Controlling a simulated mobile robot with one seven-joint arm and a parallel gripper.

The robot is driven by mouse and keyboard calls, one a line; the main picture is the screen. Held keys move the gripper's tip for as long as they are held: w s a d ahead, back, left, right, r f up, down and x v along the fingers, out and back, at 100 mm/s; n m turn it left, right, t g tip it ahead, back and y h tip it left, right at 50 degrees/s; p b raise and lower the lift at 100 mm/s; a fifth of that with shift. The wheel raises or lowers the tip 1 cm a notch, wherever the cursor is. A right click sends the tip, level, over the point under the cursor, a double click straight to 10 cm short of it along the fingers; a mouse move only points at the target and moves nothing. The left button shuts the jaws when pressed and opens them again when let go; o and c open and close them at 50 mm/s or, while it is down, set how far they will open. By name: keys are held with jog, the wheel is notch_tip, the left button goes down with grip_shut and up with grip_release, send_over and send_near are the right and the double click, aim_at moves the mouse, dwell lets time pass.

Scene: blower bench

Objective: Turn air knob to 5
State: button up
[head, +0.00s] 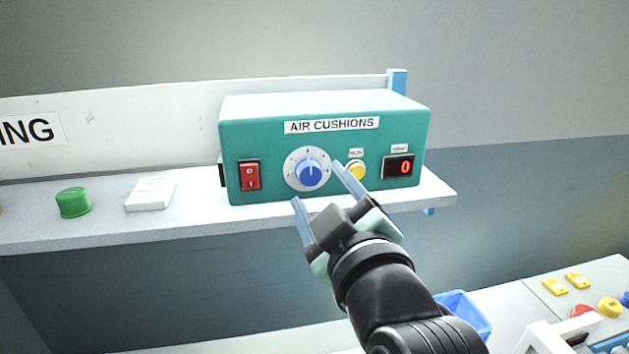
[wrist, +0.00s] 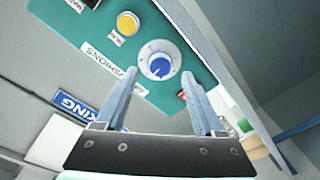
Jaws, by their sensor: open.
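The teal box labelled "AIR CUSHIONS" (head: 270,130) stands on the shelf in the head view. Its blue air knob (head: 311,173) sits on a white dial, with the white pointer line roughly upright. The knob also shows in the wrist view (wrist: 160,64), beyond and between my fingers. My gripper (head: 318,182) is open and empty, in front of the box, with its fingers toward the knob and apart from it. The red display (head: 398,167) reads 0. The dial numbers are too small to read.
A red rocker switch (head: 249,175) is left of the knob and a yellow button (head: 356,170) right of it. A green cap (head: 73,202) and a white block (head: 150,194) lie on the shelf (head: 110,226). A blue bin (head: 464,313) is below right.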

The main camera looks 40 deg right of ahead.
aim_at(312, 176)
jog(key=shift+p+x, duration=0.35)
jog(key=shift+x, duration=1.35)
grip_shut()
